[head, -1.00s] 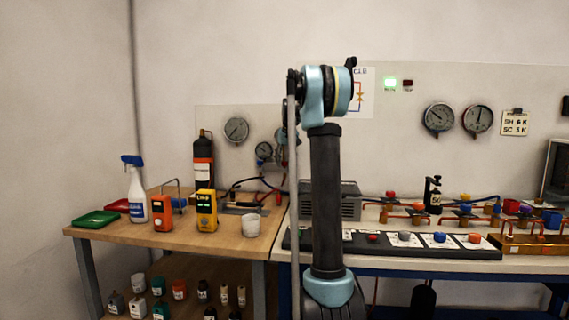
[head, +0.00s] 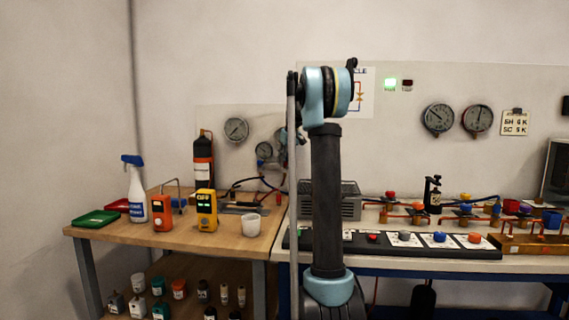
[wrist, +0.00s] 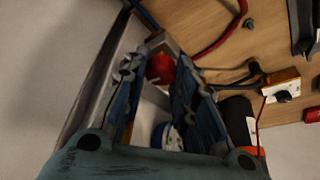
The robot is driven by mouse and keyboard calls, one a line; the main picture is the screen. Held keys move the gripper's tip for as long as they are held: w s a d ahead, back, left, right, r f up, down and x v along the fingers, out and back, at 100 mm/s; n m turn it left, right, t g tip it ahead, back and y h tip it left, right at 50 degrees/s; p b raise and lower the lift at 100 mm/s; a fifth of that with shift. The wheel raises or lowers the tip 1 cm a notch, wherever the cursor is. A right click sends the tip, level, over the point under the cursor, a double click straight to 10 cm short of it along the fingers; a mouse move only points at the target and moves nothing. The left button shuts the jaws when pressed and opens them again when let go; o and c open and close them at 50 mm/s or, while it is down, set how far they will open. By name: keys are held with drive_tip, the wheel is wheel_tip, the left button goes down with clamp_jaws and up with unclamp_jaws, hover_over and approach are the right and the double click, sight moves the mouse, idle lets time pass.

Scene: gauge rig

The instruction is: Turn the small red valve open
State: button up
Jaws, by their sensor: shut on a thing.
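A small red valve knob (wrist: 160,69) shows in the wrist view between the fingertips of my gripper (wrist: 157,62). The blue fingers are shut on the red knob, one on each side. Part of the knob is hidden by the fingers, so I cannot tell its turn angle. A round gauge with a white and blue edge (wrist: 167,136) shows partly between the fingers, nearer the palm. In the head view my own arm hides most of the gripper and the red knob.
A wooden bench (head: 130,232) at the left holds a yellow meter (head: 206,209), an orange meter (head: 162,213), a spray bottle (head: 135,190) and a white cup (head: 249,224). A dark cylinder (head: 203,160) stands behind. Valves and pipes crowd the right bench.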

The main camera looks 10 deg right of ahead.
drive_tip(key=shift+d+n+y, duration=0.1)
drive_tip(key=shift+n+y, duration=0.2)
drive_tip(key=shift+n, duration=0.4)
drive_tip(key=o, duration=1.1)
drive_tip(key=shift+c, duration=0.2)
drive_tip(key=shift+r, duration=0.1)
drive_tip(key=v, duration=1.1)
drive_tip(key=shift+r, duration=0.35)
